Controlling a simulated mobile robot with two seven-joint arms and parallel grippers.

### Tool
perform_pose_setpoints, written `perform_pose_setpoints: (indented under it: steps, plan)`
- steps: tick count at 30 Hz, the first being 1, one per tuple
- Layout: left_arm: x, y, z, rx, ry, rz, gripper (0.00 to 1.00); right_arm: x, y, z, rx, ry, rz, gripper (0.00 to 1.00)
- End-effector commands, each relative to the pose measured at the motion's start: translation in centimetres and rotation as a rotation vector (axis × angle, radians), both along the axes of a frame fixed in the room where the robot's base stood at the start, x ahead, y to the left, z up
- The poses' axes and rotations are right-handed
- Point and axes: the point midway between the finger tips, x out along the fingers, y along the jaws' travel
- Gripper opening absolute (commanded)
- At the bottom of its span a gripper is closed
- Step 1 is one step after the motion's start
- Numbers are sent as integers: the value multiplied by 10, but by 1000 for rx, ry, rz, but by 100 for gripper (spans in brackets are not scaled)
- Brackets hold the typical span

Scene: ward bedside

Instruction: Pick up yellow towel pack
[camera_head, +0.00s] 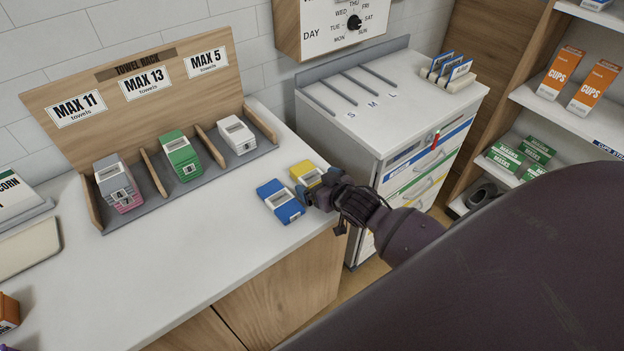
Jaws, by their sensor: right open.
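The yellow towel pack (301,171) lies on the white counter near its right edge, behind a blue pack (281,202). My right gripper (322,186) comes in from the right, low at the counter's edge. It is open, and its fingers are right at the yellow pack's right side. The gripper hides part of that side. I cannot tell whether the fingers touch the pack or reach around it. My left gripper is not in view.
A wooden towel rack (128,95) at the back holds grey-and-pink, green (180,156) and white (236,135) packs in separate slots. A white drawer cabinet (400,120) stands right of the counter. The counter's front middle (190,240) is clear.

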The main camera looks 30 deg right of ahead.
Motion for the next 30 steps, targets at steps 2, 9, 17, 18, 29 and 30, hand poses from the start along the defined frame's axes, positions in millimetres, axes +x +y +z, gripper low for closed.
perform_pose_setpoints:
  steps: [2,9,17,18,29,30]
  plan:
    - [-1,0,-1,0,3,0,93,3,0,-2,0,1,0,98]
    - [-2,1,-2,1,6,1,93,3,0,-2,0,1,0,96]
    - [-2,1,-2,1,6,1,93,3,0,-2,0,1,0,56]
    - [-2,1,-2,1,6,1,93,3,0,-2,0,1,0,50]
    - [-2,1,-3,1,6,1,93,3,0,3,-1,-2,0,43]
    - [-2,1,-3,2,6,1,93,4,0,6,-1,-2,0,43]
